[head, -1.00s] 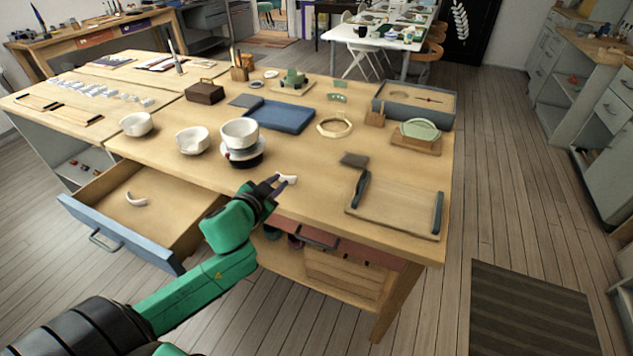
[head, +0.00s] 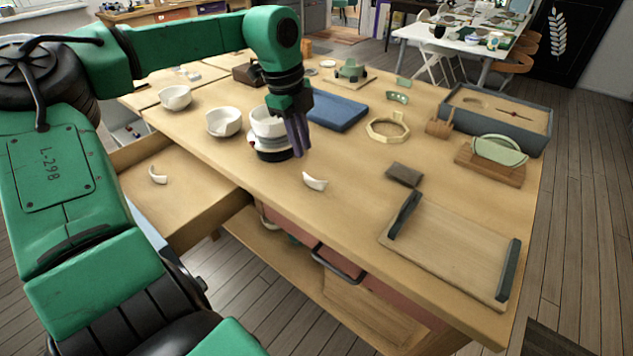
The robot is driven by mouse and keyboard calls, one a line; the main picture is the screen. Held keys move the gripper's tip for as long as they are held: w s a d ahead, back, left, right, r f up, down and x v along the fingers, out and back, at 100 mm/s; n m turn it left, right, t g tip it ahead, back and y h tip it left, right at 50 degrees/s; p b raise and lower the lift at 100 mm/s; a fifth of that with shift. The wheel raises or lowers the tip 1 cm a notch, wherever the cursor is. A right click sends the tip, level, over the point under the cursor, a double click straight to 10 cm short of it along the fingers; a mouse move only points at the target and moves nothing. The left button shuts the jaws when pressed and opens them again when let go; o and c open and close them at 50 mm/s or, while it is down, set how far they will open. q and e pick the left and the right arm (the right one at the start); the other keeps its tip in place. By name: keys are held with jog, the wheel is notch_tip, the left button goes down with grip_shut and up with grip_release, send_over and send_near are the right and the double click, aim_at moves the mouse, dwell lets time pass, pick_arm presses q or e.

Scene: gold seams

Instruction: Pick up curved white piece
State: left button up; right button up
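A small curved white piece (head: 314,181) lies on the wooden table near its front edge. Another curved white piece (head: 157,175) lies in the open drawer (head: 185,205) at the left. My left gripper (head: 302,155) points down, with its dark fingertips a little above and left of the piece on the table in the picture. Nothing shows between the fingers. They overlap closely from this angle, so I cannot tell whether they are apart. My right gripper is not in view.
White bowls (head: 224,121) stand behind and left of the gripper, one stacked on a dark base (head: 270,154). A blue tray (head: 337,110), a dark block (head: 404,174) and a wooden board with dark end bars (head: 450,247) are around. The table beside the piece is clear.

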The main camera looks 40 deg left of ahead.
aim_at(312, 179)
pick_arm(q)
jog(key=f, duration=0.3)
jog(key=w+f, duration=0.1)
jog(key=f, duration=0.2)
jog(key=d+f, duration=0.1)
jog(key=f, duration=0.2)
jog(key=shift+w+d+f+p, duration=0.1)
jog(key=shift+w+f+p, duration=0.1)
jog(key=shift+f+p, duration=0.15)
jog(key=shift+w+f, duration=0.2)
jog(key=shift+f, duration=0.25)
grip_shut()
